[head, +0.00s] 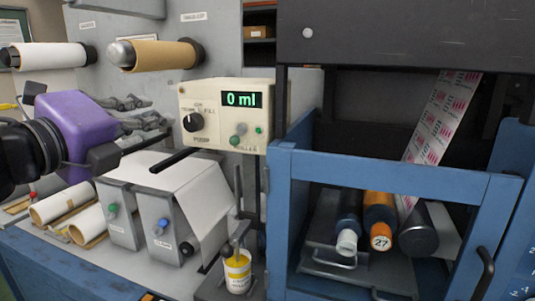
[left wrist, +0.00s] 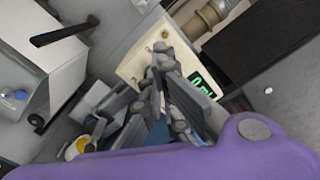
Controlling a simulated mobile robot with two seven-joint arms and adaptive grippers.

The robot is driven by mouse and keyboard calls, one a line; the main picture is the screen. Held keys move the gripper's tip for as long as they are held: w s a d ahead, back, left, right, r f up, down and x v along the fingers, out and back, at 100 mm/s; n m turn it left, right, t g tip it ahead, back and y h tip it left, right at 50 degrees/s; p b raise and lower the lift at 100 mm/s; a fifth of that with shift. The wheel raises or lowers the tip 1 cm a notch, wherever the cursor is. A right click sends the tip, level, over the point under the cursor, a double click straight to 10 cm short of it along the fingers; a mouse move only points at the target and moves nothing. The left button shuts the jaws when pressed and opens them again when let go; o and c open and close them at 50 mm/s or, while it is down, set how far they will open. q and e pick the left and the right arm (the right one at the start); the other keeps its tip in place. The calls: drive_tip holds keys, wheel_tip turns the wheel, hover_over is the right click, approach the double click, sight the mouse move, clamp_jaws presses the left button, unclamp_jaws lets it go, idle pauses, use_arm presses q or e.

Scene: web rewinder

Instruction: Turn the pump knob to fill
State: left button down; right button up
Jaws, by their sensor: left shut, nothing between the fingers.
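The cream pump box (head: 222,140) stands at the middle of the head view. Its green display (head: 241,99) reads "0 ml". The round black pump knob (head: 193,122) is on the left of its front face, with small print above it and a "PUMP" label below. My left gripper (head: 160,115), with a purple body, is just left of the box, its grey fingers pointing toward the knob. In the left wrist view the shut, empty fingers (left wrist: 160,65) overlap the cream box face (left wrist: 140,65) and hide the knob. Contact cannot be told. My right gripper is not in view.
A yellow-labelled container (head: 237,272) stands below the box under a spout. A black bar (head: 178,158) sticks out below the gripper. A blue frame (head: 281,220) with rollers is at right. Paper rolls (head: 62,203) lie at left.

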sight(193, 123)
use_arm(q)
drive_tip(key=shift+f, duration=0.15)
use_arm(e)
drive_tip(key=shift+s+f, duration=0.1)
use_arm(q)
drive_tip(key=w+f+b, duration=0.2)
drive_tip(key=w+b, duration=0.2)
drive_tip(key=w, duration=0.1)
drive_tip(key=shift+w+d+f, duration=0.2)
drive_tip(key=shift+w+d, duration=0.2)
drive_tip(key=shift+d, duration=0.05)
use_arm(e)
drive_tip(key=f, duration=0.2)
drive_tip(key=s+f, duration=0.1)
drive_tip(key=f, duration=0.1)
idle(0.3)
use_arm(q)
drive_tip(key=shift+f, duration=0.1)
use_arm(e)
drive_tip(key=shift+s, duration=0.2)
